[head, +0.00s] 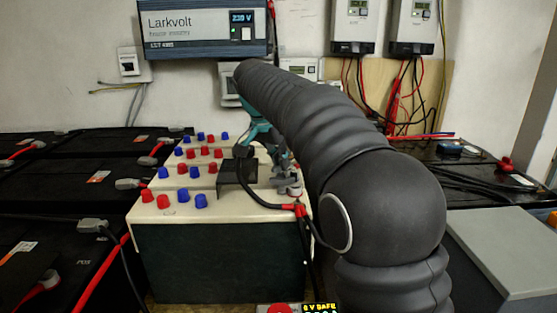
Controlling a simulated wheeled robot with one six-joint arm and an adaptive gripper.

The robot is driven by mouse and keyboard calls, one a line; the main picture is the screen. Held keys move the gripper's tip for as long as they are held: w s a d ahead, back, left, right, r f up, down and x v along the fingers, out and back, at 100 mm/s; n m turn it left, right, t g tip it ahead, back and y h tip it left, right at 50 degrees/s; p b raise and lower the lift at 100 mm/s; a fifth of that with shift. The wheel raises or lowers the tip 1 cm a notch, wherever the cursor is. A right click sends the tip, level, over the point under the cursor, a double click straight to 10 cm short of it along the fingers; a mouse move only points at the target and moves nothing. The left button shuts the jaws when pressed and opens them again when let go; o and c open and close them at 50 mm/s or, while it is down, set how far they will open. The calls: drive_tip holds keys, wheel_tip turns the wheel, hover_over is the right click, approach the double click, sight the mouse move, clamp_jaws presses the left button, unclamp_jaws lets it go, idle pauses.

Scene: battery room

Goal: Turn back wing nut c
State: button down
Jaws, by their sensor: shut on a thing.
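My gripper (288,187) points down at the front right corner of the cream-topped battery (217,262). Its fingers are shut at a grey metal terminal there. The wing nut between them is mostly hidden by the fingers, and no letter c can be read. A black cable with a red-banded end (299,210) meets the battery's front edge just below the gripper. My dark ribbed arm covers the right side of the battery and what lies behind it.
Rows of red and blue caps (193,170) stand on the cream tops, with a black box-like piece (237,177) left of the gripper. Black batteries with cables (60,190) fill the left. A grey box (500,250) stands at right. A Larkvolt inverter (203,28) hangs on the wall.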

drive_tip(key=shift+a, duration=0.1)
drive_tip(key=shift+r+m+p, duration=0.1)
drive_tip(key=shift+m+p, duration=0.6)
drive_tip(key=shift+p, duration=0.05)
drive_tip(key=shift+m+g+h+p, duration=0.3)
drive_tip(key=shift+m+g+p, duration=0.15)
drive_tip(key=shift+m, duration=0.35)
drive_tip(key=m+g, duration=0.1)
drive_tip(key=m, duration=0.2)
drive_tip(key=shift+f+h, duration=0.2)
drive_tip(key=shift+h, duration=0.1)
drive_tip(key=shift+m+g, duration=0.75)
drive_tip(key=shift+m, duration=1.05)
drive_tip(key=c, duration=1.5)
unclamp_jaws()
drive_tip(key=shift+d, duration=0.2)
